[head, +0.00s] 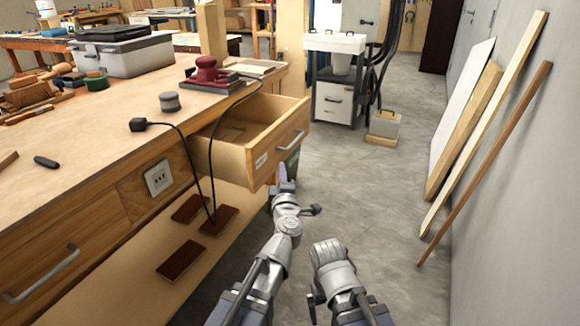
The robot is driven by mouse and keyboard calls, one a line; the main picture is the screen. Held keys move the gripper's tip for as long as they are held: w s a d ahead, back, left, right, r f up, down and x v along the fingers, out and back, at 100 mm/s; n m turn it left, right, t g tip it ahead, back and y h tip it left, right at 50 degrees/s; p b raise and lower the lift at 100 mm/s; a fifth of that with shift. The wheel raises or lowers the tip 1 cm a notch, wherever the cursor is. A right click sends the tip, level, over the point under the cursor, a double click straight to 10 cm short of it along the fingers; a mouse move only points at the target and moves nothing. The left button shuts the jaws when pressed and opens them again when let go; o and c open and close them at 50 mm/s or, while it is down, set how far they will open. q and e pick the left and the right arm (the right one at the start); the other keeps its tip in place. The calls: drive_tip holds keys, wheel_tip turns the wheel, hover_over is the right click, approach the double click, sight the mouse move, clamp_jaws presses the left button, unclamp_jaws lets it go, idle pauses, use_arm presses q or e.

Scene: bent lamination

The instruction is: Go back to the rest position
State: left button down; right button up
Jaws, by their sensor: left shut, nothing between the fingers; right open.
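My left gripper (284,180) is in front of the open drawer's right end, just below its front. It is small in the picture and partly covered by my own wrist; it is shut with nothing held. My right arm (333,272) comes up from the bottom to the right of the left arm, over the grey floor. Its gripper is hidden beyond the rounded wrist.
The wooden workbench (110,120) fills the left, with its drawer (250,140) pulled out close to my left gripper. Boards (490,120) lean on the right wall. Floor (385,210) between is clear.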

use_arm(q)
drive_tip(key=s+d+f+m+g+h, duration=0.1)
drive_tip(key=d+f+m+g+h, duration=0.15)
drive_tip(key=d+m+h, duration=0.5)
drive_tip(key=s+a+f+m+g+h, duration=0.1)
drive_tip(key=s+f+m+g, duration=0.2)
drive_tip(key=f+m, duration=0.15)
drive_tip(key=s+f+m+g+h, duration=0.1)
drive_tip(key=s+f+m+g, duration=0.15)
drive_tip(key=f+m, duration=0.2)
drive_tip(key=s+a+f+m+g+y, duration=0.2)
drive_tip(key=s+a+f+g+y, duration=0.5)
drive_tip(key=s+a+f+g, duration=0.6)
drive_tip(key=s+d+r+m+t, duration=0.1)
drive_tip(key=s+d+m+t, duration=0.15)
drive_tip(key=s+d, duration=0.6)
wheel_tip(320, 180, up, 36)
drive_tip(key=d+p, duration=0.1)
drive_tip(key=p, duration=3.5)
drive_tip(key=shift+m, duration=0.4)
